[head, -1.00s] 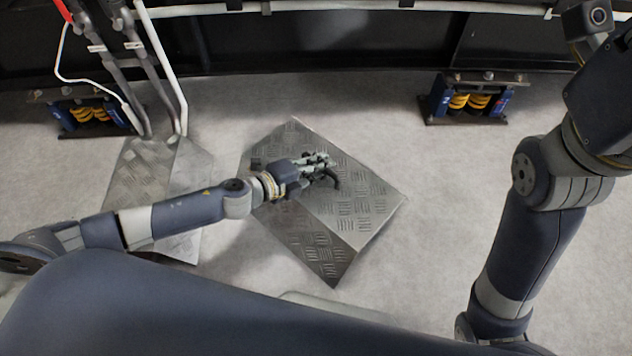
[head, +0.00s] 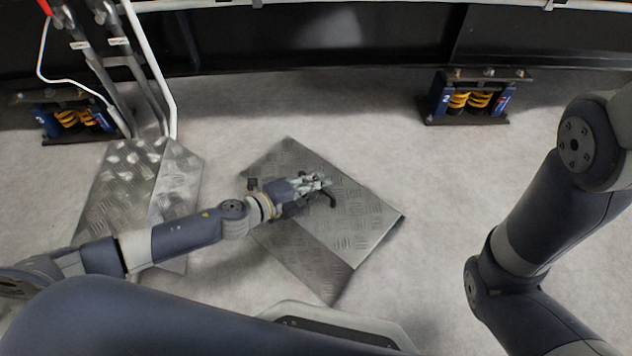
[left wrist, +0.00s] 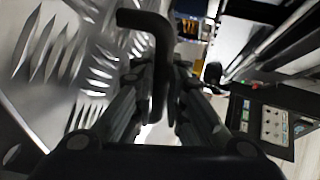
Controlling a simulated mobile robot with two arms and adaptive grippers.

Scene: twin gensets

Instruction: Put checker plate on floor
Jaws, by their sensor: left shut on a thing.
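The checker plate (head: 360,215) is a grey folded metal plate with a raised tread pattern, in the middle of the head view above the pale floor (head: 470,220). I cannot tell whether its lower edge touches the floor. My left gripper (head: 322,188) lies over the plate and is shut on its dark handle (head: 332,199). In the left wrist view the black bent handle (left wrist: 158,60) stands between the fingers, and the plate's tread (left wrist: 60,60) fills the left side. My right gripper is out of the head view; only its arm shows at the right.
A second checker plate (head: 120,190) lies at the left, where pipes (head: 120,60) come down to it. Spring mounts stand along the dark frame at the left (head: 75,118) and at the right (head: 470,100). Bare floor lies right of the held plate.

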